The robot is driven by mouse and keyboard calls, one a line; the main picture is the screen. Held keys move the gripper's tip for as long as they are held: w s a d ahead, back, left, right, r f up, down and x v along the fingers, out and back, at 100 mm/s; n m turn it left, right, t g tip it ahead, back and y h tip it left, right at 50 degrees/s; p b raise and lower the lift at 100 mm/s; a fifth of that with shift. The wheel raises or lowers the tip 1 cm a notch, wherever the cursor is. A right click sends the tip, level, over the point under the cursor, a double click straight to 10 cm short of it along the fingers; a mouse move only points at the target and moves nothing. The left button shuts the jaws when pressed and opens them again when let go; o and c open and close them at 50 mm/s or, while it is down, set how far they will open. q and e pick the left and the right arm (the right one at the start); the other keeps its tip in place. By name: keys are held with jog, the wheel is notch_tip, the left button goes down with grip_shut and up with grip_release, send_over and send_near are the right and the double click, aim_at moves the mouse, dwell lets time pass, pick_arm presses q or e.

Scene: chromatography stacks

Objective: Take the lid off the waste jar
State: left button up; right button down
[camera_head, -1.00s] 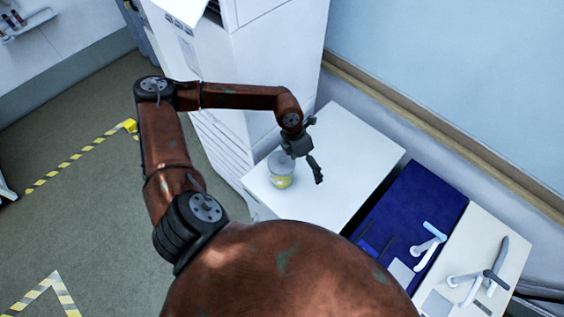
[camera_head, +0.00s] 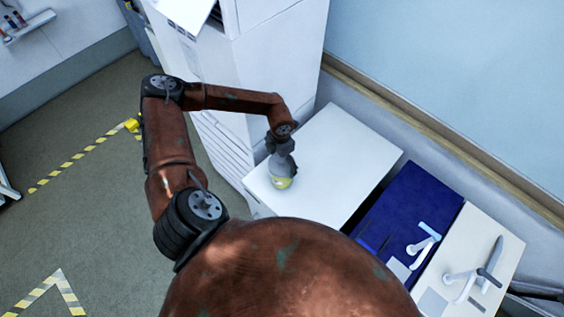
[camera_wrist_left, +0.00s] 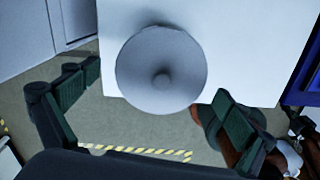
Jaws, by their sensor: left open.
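The waste jar (camera_head: 281,183), with a yellow band, stands upright near the front left part of the white table. Its lid (camera_wrist_left: 161,70) is a round grey disc with a small knob in the middle, seen from above in the left wrist view. In the head view my gripper hides most of the lid. My left gripper (camera_head: 281,163) is open over the jar. In the left wrist view its fingers (camera_wrist_left: 155,92) are spread, one on each side of the lid's lower part, and nothing is clamped. I cannot tell whether they touch the lid.
The white table top (camera_head: 340,150) is clear behind and right of the jar. A tall white cabinet (camera_head: 275,60) stands close on the left. A blue mat (camera_head: 405,205) and a pale board (camera_head: 497,242) with white and grey handled tools lie to the right.

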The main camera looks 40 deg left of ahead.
pick_arm(q)
jog(key=shift+c, duration=0.7)
jog(key=c, duration=0.9)
